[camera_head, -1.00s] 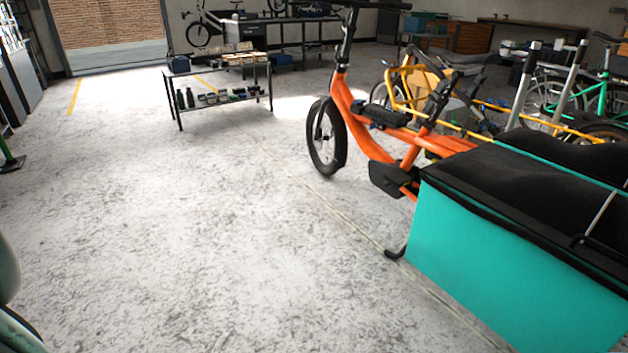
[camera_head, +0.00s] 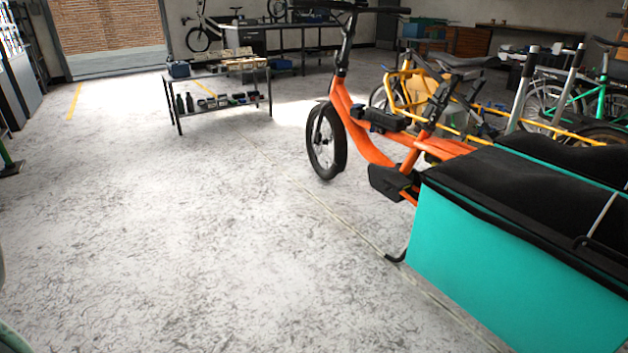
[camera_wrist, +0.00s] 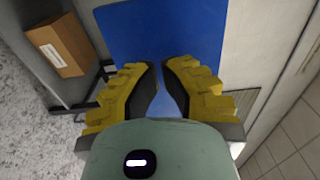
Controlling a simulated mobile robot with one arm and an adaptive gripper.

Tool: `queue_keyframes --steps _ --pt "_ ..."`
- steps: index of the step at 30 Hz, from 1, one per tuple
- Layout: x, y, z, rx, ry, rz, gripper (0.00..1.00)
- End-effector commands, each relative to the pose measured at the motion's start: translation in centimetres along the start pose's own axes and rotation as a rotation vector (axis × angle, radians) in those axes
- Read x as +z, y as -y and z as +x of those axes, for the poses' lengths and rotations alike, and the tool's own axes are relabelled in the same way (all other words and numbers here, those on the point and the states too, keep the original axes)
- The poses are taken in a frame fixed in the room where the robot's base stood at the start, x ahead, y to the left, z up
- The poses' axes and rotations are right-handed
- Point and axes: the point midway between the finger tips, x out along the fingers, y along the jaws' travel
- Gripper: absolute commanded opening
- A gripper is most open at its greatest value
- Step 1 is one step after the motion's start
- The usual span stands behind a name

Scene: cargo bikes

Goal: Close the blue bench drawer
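In the wrist view a flat blue panel (camera_wrist: 160,30), which looks like the blue drawer's front, fills the top middle, beyond my fingers. How far the drawer stands open cannot be told. My gripper (camera_wrist: 160,72) has ribbed yellow fingers with dark inner pads. Their tips lie close together with a narrow gap, and nothing shows held between them. The tips are in front of the blue panel; whether they touch it cannot be told. The head view does not show the gripper or clearly show this drawer.
In the wrist view a brown box (camera_wrist: 60,45) sits on a grey shelf at left, and a pale panel edges the right. In the head view an orange cargo bike (camera_head: 375,125) with a teal box (camera_head: 500,260) stands right. A low table (camera_head: 225,82) is farther back. Floor is clear left.

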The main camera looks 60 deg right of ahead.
Motion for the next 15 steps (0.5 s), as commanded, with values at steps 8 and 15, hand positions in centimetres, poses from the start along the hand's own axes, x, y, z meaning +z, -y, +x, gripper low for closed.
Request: queue_keyframes --steps 8,15 --pt "0.09 -0.11 1.05 0.002 0.001 0.001 0.0" --pt "0.07 -0.08 1.04 0.002 0.001 0.001 0.0"
